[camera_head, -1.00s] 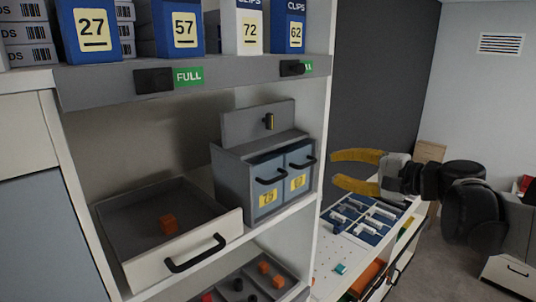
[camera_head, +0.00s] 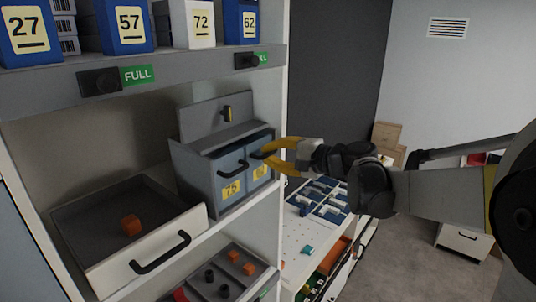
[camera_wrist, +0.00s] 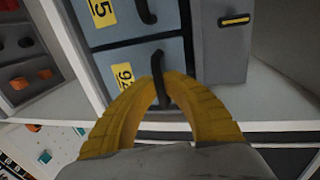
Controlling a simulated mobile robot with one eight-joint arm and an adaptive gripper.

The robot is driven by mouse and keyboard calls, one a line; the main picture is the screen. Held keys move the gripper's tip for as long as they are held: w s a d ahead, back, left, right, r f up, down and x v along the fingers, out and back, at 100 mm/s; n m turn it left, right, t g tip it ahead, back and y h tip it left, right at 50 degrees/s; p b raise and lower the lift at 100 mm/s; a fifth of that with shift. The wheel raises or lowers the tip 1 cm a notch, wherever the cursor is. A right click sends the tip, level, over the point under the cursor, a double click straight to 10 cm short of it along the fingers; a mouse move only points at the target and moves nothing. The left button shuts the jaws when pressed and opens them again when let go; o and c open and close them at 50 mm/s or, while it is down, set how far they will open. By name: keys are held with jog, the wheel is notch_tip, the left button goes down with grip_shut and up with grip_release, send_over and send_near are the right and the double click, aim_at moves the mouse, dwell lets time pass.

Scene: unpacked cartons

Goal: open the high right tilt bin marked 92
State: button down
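A grey-blue pair of tilt bins stands side by side on the shelf. The right tilt bin (camera_head: 259,175) carries a yellow label that reads 92 in the wrist view (camera_wrist: 140,66). Its front looks closed, level with its neighbour. My gripper (camera_head: 268,153) reaches it from the right. In the wrist view, its yellow fingers (camera_wrist: 161,78) close in on both sides of the bin's black handle (camera_wrist: 162,92) and appear to grip it.
The left tilt bin (camera_head: 231,180) has its own black handle. An open drawer (camera_head: 150,245) with an orange block juts out at the left. Below are a parts tray (camera_head: 228,273) and a white pegboard worktop (camera_head: 298,232). The shelf post (camera_head: 284,80) stands close to my gripper.

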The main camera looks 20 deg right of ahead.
jog(key=shift+f, duration=0.15)
jog(key=s+d+f+t+y+b, duration=0.3)
jog(key=s+t+b, duration=0.1)
jog(key=b, duration=0.9)
jog(key=shift+f+t, duration=0.35)
jog(key=shift+t, duration=0.05)
jog(key=c, duration=1.9)
grip_release()
jog(key=shift+r, duration=0.3)
jog(key=o, duration=0.4)
jog(key=shift+s+d+r+p, duration=0.15)
jog(key=shift+s+r+p, duration=0.05)
jog(key=shift+s+p, duration=0.15)
jog(key=v, duration=1.1)
jog(key=shift+d+f, duration=0.25)
jog(key=shift+f, duration=0.1)
jog(key=shift+s, duration=0.15)
jog(key=shift+c, duration=0.2)
